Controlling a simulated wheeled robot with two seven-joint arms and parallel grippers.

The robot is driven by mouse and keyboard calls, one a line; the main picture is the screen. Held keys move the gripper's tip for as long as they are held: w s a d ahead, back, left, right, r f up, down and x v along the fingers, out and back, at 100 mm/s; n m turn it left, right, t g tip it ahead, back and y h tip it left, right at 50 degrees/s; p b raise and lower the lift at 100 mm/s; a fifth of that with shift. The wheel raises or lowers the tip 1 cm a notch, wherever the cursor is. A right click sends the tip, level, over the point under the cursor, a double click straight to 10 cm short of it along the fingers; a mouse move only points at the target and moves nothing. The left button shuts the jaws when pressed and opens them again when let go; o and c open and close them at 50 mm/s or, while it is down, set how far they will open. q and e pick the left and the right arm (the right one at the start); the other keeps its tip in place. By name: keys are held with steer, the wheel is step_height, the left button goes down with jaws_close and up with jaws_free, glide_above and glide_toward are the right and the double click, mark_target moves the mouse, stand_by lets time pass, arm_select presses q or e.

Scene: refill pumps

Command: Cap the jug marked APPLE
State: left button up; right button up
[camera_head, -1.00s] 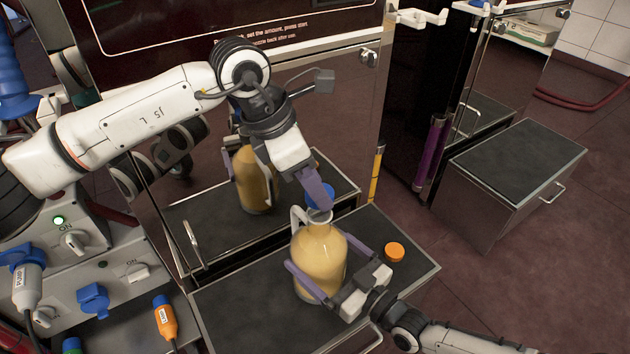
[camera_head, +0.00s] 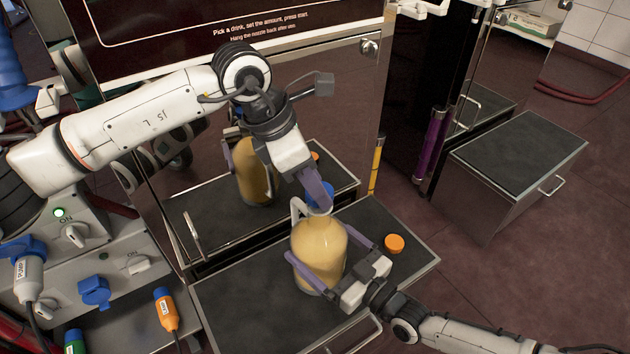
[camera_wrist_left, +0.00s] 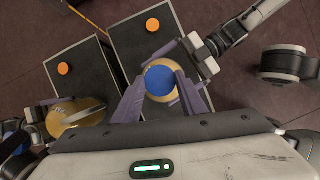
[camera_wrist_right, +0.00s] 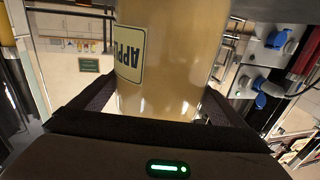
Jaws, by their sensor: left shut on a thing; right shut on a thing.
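The jug marked APPLE (camera_head: 319,250) is clear, filled with a yellow-amber drink, and stands upright on the dark-topped shelf (camera_head: 235,310). Its APPLE label (camera_wrist_right: 130,54) shows upside down in the right wrist view. My right gripper (camera_head: 322,246) is shut around the jug's body. My left gripper (camera_head: 323,203) is shut on a blue cap (camera_head: 319,196) at the jug's mouth. In the left wrist view the blue cap (camera_wrist_left: 160,80) sits centred over the jug. I cannot tell whether it touches or is seated on the neck.
An orange cap (camera_head: 394,243) lies on the shelf right of the jug. A shiny cabinet front (camera_head: 330,100) behind reflects the jug and shelf. A panel with plugs and switches (camera_head: 95,265) stands at the left. A separate dark-topped box (camera_head: 515,160) stands at the right.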

arm_select(q)
steer(key=shift+f, duration=0.6)
arm_select(e)
steer(key=shift+d, duration=0.1)
steer(key=c, duration=0.6)
arm_select(q)
steer(key=m+g, duration=0.1)
steer(key=m, duration=0.2)
steer(key=shift+w, duration=0.2)
steer(key=m+g, duration=0.2)
steer(key=m, duration=0.3)
steer(key=shift+w, duration=0.2)
steer(key=m, duration=0.1)
steer(key=m+g, duration=0.1)
steer(key=m, duration=0.1)
steer(key=m+y, duration=0.1)
steer(key=m, duration=0.1)
steer(key=shift+w+d+g, duration=0.1)
steer(key=shift+d+g, duration=0.15)
steer(key=shift+g, duration=0.15)
steer(key=m+y, duration=0.1)
steer(key=m, duration=0.2)
steer(key=shift+g, duration=0.3)
arm_select(e)
steer(key=shift+o, duration=0.2)
arm_select(q)
steer(key=o, duration=1)
